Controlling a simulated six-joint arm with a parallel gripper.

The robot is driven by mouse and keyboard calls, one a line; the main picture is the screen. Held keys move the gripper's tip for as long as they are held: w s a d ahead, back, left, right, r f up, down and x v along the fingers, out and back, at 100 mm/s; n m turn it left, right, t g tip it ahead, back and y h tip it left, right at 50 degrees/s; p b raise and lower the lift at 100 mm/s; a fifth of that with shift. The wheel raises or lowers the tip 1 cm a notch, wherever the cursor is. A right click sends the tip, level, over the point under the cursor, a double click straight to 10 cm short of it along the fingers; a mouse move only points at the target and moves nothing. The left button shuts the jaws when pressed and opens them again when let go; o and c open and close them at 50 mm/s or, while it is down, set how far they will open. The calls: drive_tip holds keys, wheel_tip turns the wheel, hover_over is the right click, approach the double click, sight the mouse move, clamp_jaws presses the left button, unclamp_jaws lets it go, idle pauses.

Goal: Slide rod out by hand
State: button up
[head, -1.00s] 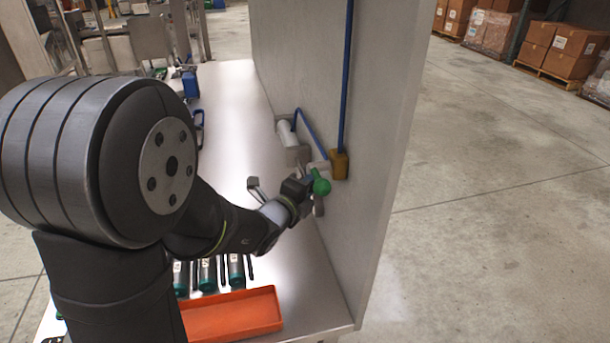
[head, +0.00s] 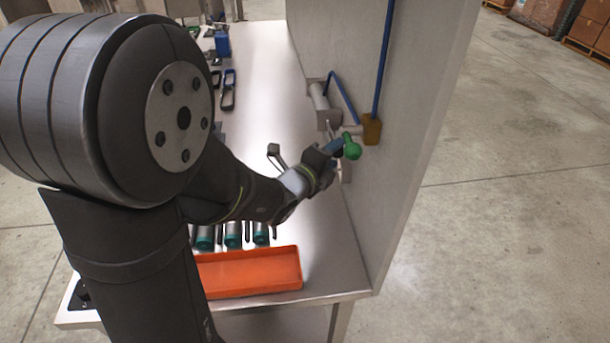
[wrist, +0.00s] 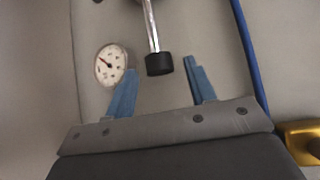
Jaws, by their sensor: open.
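The bright metal rod (wrist: 152,25) with a black end cap (wrist: 159,64) shows in the wrist view, coming down from the top. My gripper (wrist: 162,78) is open, with blue fingers on either side below the cap. The cap appears between the fingertips, with clear space on both sides; I cannot tell its depth. In the head view, a grey cylinder (head: 318,97) is mounted on the upright panel, and my gripper (head: 334,148) is just below it. The rod is not clearly seen there. A green rounded part (head: 351,147) is close beside my fingers.
A round white gauge (wrist: 110,65) is close to the left finger. A blue tube (head: 383,60) runs down the panel (head: 425,80) to a brass-coloured block (head: 371,130). An orange tray (head: 250,272) sits on the bench (head: 262,75) near its front edge.

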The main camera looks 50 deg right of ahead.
sight(339, 151)
drive_tip(key=a+r, duration=0.2)
drive_tip(key=a, duration=1.2)
drive_tip(key=d, duration=0.5)
drive_tip(key=d+f, duration=0.1)
drive_tip(key=d, duration=0.5)
drive_tip(key=d+f, duration=0.1)
drive_tip(key=d, duration=0.5)
drive_tip(key=shift+f, duration=0.25)
